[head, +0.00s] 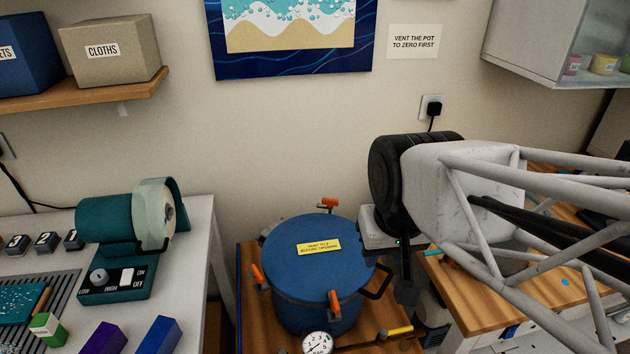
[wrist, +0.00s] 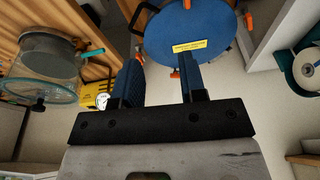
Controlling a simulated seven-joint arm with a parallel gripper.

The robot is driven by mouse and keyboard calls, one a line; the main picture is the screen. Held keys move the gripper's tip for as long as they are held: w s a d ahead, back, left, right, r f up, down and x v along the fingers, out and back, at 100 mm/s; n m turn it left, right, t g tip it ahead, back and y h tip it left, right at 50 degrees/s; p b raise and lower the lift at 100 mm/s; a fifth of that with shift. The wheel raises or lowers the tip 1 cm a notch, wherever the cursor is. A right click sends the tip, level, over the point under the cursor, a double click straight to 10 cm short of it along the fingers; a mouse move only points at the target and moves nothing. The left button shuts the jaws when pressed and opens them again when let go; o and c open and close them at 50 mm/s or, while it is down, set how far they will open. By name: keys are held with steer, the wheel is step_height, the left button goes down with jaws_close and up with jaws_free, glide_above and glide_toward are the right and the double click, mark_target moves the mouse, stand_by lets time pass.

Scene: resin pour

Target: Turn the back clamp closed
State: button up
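The blue pressure pot (head: 318,262) stands on a wooden stand with its lid on. The back clamp (head: 328,203) shows an orange handle at the lid's far edge, lying roughly sideways. My gripper (head: 405,285) points down to the right of the pot, apart from the clamp. In the wrist view, my gripper (wrist: 160,70) has its two fingers spread with nothing between them. The pot lid (wrist: 190,32) lies beyond the fingertips. What looks like the back clamp (wrist: 175,73) shows as a small orange bit beside the right finger, mostly hidden by it.
Two more orange clamps, left (head: 257,274) and front (head: 334,302), sit on the pot's rim. A black side handle (head: 380,282) juts out right. A gauge (head: 318,344) and yellow valve handle (head: 397,331) are in front. A wooden bench (head: 470,290) stands right, a wall behind.

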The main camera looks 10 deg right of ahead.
steer(key=w+m+y, duration=0.1)
steer(key=w+m, duration=0.4)
steer(key=w, duration=0.5)
steer(key=m+y, duration=0.3)
steer(key=m, duration=1.4)
glide_toward(328, 203)
steer(key=w, duration=0.1)
steer(key=shift+w+d+g, duration=0.15)
steer(key=shift+d+g, duration=0.05)
steer(key=shift+g, duration=0.2)
steer(key=shift+f, duration=0.2)
steer(key=shift+x, duration=3.8)
steer(key=shift+c, duration=0.3)
jaws_close()
